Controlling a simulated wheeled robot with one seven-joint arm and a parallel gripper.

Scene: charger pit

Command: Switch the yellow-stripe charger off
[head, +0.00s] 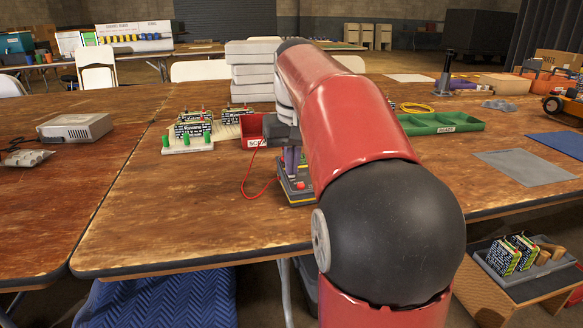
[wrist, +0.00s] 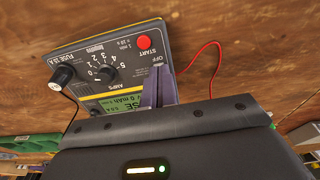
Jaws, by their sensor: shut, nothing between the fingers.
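The yellow-stripe charger (head: 299,195) sits on the wooden table, partly hidden behind my arm. In the wrist view the charger (wrist: 120,58) appears upside down, with yellow edging, a round dial (wrist: 103,73), a black knob (wrist: 62,76), a red START button (wrist: 144,42) and a lit green display (wrist: 118,104). The OFF label (wrist: 157,61) is just beyond my fingertips. My gripper (wrist: 160,76) is shut and empty, its purple fingers pointing at the panel by that label. They hide the switch itself, and I cannot tell if they touch it. In the head view my gripper (head: 291,160) is above the charger.
A red wire (head: 246,183) loops on the table left of the charger. A red bin (head: 251,130), battery racks (head: 188,143) and a stack of pale cases (head: 252,72) stand behind. A green READY tray (head: 440,124) is at right.

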